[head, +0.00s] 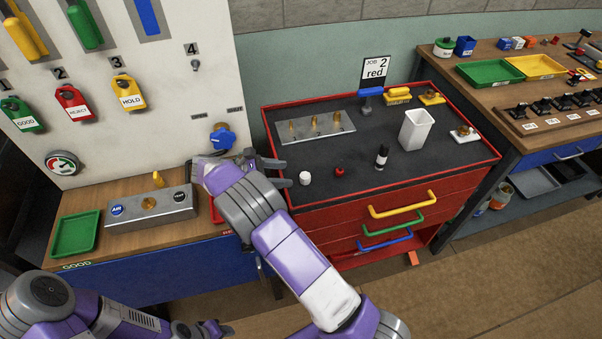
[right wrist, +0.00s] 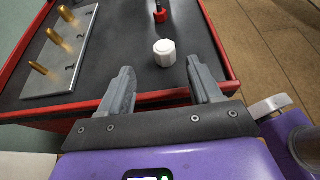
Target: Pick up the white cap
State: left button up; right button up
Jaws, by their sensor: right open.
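The white cap (head: 305,177) stands on the dark mat at the left front part of the red tool cart (head: 480,160). It also shows in the right wrist view (right wrist: 165,53), a small white faceted piece. My right gripper (head: 279,173) is open and empty at the cart's left edge, just left of the cap. In the right wrist view, the cap lies beyond the two fingertips (right wrist: 163,80), roughly between their lines and apart from both. My left gripper (head: 205,330) is low at the bottom edge of the head view, partly cut off, away from the cap.
A small red part (head: 339,171) and a dark bottle with a white band (head: 381,157) stand right of the cap. A metal plate with brass pieces (head: 316,127) lies behind it. A white cup (head: 415,130) stands farther right. The cart has a raised red rim.

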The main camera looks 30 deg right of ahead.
aim_at(303, 175)
jog(key=b+x, duration=0.1)
jog(key=x, duration=0.1)
jog(key=s+x, duration=0.1)
jog(key=x, duration=0.2)
jog(key=shift+r+b, duration=0.15)
jog(key=shift+b, duration=0.2)
jog(key=shift+d, duration=0.45)
jog(key=c, duration=1.1)
